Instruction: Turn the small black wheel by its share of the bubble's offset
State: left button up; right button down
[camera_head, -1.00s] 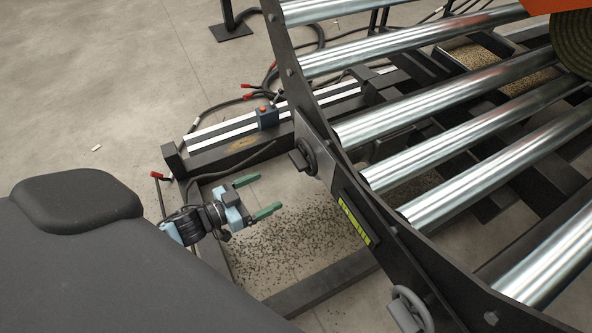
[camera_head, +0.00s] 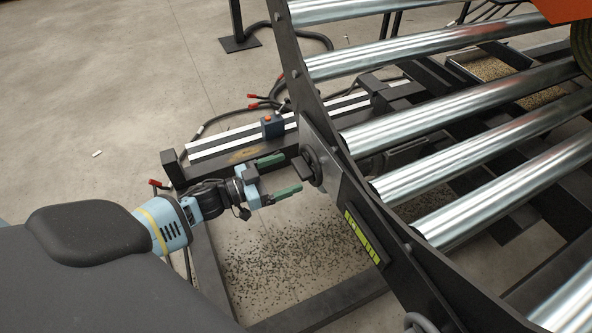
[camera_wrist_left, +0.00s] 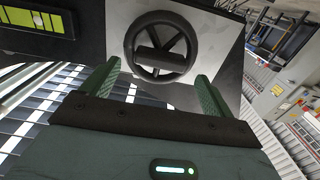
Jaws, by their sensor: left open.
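The small black wheel (camera_head: 311,167) is mounted on a pale plate on the dark side rail of the roller frame. In the left wrist view the wheel (camera_wrist_left: 161,45) shows its spokes and a dark bar across its middle. My left gripper (camera_head: 291,173) is open, its green fingers pointing at the wheel from the left. In the left wrist view the fingers (camera_wrist_left: 158,73) stand apart, with the wheel beyond and between them; contact cannot be told. The yellow-green level (camera_head: 363,238) sits on the rail below the wheel and also shows in the left wrist view (camera_wrist_left: 37,17). I cannot make out its bubble.
Shiny rollers (camera_head: 430,172) fill the right side.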

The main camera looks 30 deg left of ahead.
aim_at(296, 170)
pick_arm(q)
jog(key=shift+b+x, duration=0.35)
jog(key=shift+x, duration=1.45)
pick_arm(e)
jog(key=shift+s+f, duration=0.45)
jog(key=shift+f, duration=0.15)
pick_arm(q)
jog(key=shift+c, duration=0.6)
jog(key=c, duration=0.9)
jog(key=shift+o, duration=0.2)
pick_arm(e)
jog(key=shift+w+r, duration=0.15)
jog(key=shift+w, duration=0.45)
pick_arm(q)
jog(key=shift+m, duration=0.4)
pick_arm(e)
jog(key=shift+s, duration=0.1)
